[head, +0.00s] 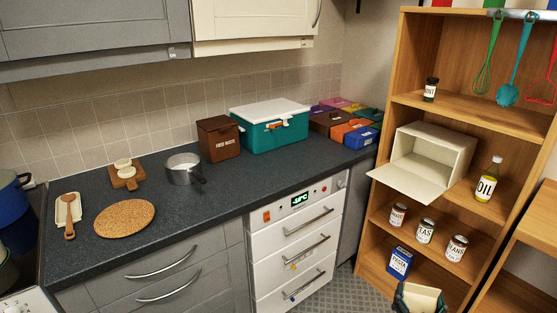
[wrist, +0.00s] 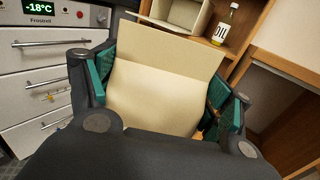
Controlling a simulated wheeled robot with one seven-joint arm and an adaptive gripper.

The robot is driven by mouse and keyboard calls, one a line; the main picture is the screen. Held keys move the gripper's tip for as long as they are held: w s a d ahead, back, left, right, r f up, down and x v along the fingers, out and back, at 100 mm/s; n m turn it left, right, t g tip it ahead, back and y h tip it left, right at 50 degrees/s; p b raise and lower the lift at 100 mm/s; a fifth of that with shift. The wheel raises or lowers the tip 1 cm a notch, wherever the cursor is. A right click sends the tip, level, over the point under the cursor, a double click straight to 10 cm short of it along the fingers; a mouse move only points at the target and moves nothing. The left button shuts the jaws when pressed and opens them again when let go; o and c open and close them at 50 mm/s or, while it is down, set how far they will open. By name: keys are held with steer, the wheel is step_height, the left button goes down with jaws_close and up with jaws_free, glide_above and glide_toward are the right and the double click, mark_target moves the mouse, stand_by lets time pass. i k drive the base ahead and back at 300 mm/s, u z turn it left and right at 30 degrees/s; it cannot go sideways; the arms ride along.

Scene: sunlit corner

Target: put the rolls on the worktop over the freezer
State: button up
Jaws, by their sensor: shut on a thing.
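My gripper (wrist: 165,105) is shut on a cream, soft-looking packet (wrist: 150,100) with a flat upper part, its sides between the teal finger pads. It may be the rolls; no label or contents show. In the head view the gripper and the packet (head: 424,297) are at the bottom edge, in front of the shelf unit and away from the worktop. The freezer (head: 298,245) is the white drawer front with a lit display; it also shows in the wrist view (wrist: 45,80). The dark worktop (head: 285,172) runs over it, bare near its front edge.
A teal box (head: 275,132), brown canister (head: 218,143) and several coloured boxes (head: 352,122) stand along the worktop's back. A saucepan (head: 182,172) and cork mat (head: 124,219) are farther left. An open cream bin (head: 412,180) has its flap down on the wooden shelf unit (head: 455,113).

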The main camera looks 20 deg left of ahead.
mark_target(330, 155)
steer(key=u, duration=0.75)
steer(key=i, duration=1.05)
steer(key=z, duration=0.05)
